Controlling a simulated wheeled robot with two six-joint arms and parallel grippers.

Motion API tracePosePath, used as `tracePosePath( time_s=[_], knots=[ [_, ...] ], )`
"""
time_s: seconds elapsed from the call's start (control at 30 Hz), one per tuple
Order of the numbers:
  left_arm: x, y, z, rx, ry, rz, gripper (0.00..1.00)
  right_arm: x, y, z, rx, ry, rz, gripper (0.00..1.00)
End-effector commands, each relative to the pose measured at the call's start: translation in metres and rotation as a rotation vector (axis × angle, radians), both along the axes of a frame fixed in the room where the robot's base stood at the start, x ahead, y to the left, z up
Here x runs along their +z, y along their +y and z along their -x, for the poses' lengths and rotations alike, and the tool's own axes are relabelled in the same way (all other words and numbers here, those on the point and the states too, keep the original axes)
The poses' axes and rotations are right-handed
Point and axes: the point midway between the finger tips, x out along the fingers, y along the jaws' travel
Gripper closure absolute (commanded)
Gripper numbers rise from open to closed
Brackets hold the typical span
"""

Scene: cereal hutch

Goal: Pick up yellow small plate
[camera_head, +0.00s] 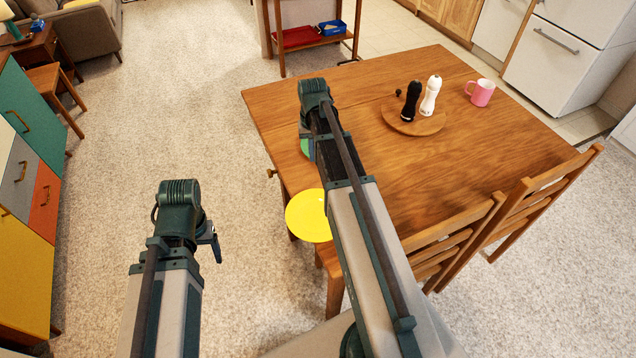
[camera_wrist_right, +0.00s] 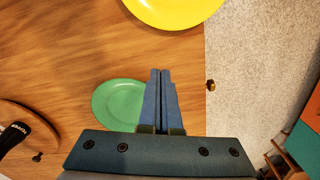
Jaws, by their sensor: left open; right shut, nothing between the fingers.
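The yellow small plate (camera_head: 306,217) lies at the left edge of the wooden table, partly covered by my right arm. In the right wrist view the yellow plate (camera_wrist_right: 175,10) is cut off by the top of the picture and reaches past the table edge. A green plate (camera_wrist_right: 112,104) lies on the table beside my right gripper (camera_wrist_right: 160,72), which is shut and empty, its tips pointing toward the yellow plate. In the head view the right fingers are hidden by the arm. My left gripper (camera_head: 216,246) is open over the floor, left of the table, partly hidden by its wrist.
A round wooden board (camera_head: 414,121) on the table (camera_head: 470,160) holds a black shaker (camera_head: 411,101) and a white shaker (camera_head: 430,96). A pink mug (camera_head: 481,93) stands to their right. Chairs (camera_head: 460,240) stand at the near side. The carpet (camera_head: 180,110) left of the table is clear.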

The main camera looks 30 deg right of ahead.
Motion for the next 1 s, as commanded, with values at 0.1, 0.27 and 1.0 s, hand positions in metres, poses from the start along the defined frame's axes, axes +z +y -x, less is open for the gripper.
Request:
tracePosePath(
  time_s=[0.1,0.27,1.0],
  knots=[
    [0.0,0.0,0.0,0.0,0.0,0.0,0.28,0.0,-0.012,-0.003,-0.023,-0.003,-0.003,1.0],
    [-0.001,0.0,0.0,0.0,0.0,0.0,0.28,-0.001,-0.012,-0.002,-0.023,-0.003,-0.003,1.0],
    [-0.082,0.0,0.0,0.0,0.0,0.0,0.28,-0.082,-0.011,-0.002,-0.021,-0.003,-0.002,1.0]
  ],
)
